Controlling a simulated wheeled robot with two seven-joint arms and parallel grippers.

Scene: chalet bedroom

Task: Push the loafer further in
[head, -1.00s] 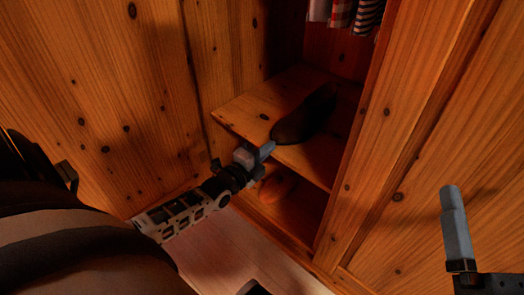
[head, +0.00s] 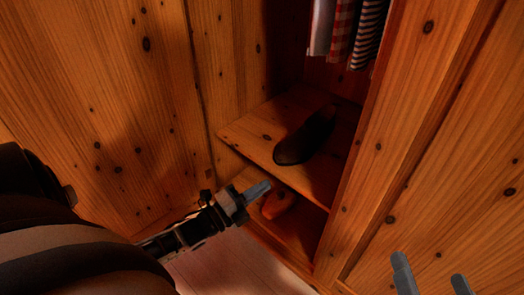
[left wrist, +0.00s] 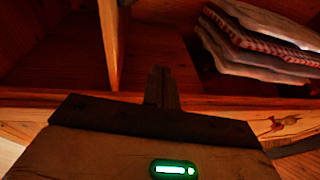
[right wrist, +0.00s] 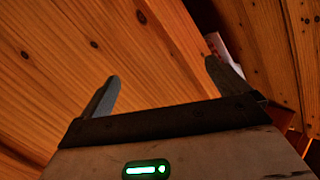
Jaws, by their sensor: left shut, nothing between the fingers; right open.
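A dark loafer (head: 303,140) lies on the upper wooden shelf (head: 255,128) of a cupboard. Its rounded near end is close to the shelf's front edge, and its far end points toward the back right. A brown-orange shoe (head: 278,204) lies on the lower shelf, partly hidden. My left gripper (head: 268,187) is shut and empty, in front of the shelves and below the dark loafer, apart from it. Its closed fingers also show in the left wrist view (left wrist: 162,88); the loafer cannot be made out there. My right gripper (head: 432,272) is open and empty at the lower right.
Striped and checked clothes (head: 345,30) hang above the upper shelf; cloth also shows in the left wrist view (left wrist: 262,45). A wooden upright (head: 355,160) bounds the compartment on the right. A knotty wooden panel (head: 110,120) stands on the left. Pale floor (head: 235,265) lies below.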

